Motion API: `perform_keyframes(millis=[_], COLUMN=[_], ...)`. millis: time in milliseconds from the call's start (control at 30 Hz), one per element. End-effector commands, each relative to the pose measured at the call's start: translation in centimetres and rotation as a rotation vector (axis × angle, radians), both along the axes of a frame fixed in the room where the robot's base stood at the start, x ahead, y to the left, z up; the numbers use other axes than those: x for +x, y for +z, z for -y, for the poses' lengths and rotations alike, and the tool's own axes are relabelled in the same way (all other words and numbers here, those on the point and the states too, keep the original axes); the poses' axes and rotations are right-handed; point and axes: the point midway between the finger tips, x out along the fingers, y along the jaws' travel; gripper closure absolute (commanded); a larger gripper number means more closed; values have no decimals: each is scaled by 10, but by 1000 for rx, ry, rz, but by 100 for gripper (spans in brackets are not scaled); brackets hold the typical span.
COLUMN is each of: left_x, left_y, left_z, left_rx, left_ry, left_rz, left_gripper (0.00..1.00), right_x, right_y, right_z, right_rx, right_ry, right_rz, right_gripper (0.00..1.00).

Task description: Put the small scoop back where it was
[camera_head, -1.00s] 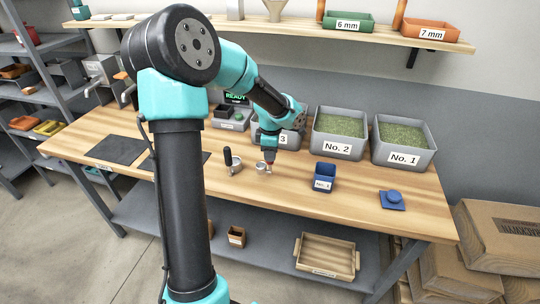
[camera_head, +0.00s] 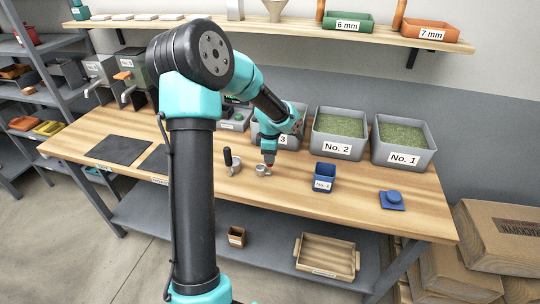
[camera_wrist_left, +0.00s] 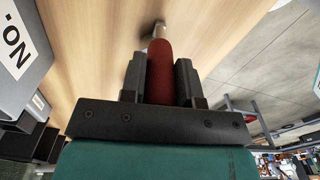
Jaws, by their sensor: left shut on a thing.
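The small scoop has a red handle (camera_wrist_left: 160,72) and a metal end (camera_wrist_left: 158,30) in the left wrist view. In the head view its metal bowl (camera_head: 263,170) shows low over or on the wooden table, just below the gripper; I cannot tell whether it touches. My left gripper (camera_head: 268,161) is shut on the red handle, pointing down; its two fingers also flank the handle in the left wrist view (camera_wrist_left: 161,80). A second scoop with a black upright handle (camera_head: 228,157) and metal cup stands just left of it. My right gripper is not in view.
Grey bins No. 2 (camera_head: 338,149) and No. 1 (camera_head: 404,158) stand at the back; bin 3 is partly hidden by my arm. Dark mats (camera_head: 117,150) lie left. The front middle is clear.

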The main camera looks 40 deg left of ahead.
Motion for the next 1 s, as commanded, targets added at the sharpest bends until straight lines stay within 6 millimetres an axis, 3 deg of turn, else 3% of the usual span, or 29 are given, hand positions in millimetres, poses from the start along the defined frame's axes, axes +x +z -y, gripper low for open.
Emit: perform_keyframes(millis=[300,333,567,1000], left_x=[0,0,0,1], left_y=[-3,-3,-2,7], left_z=[0,0,0,0], left_rx=[0,0,0,1], left_ry=[0,0,0,1], left_rz=[0,0,0,3], left_gripper=[100,69,47,45], right_x=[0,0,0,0], right_y=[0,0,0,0], right_z=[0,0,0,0], right_rx=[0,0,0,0], right_ry=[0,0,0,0], right_rz=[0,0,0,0], right_gripper=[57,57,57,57])
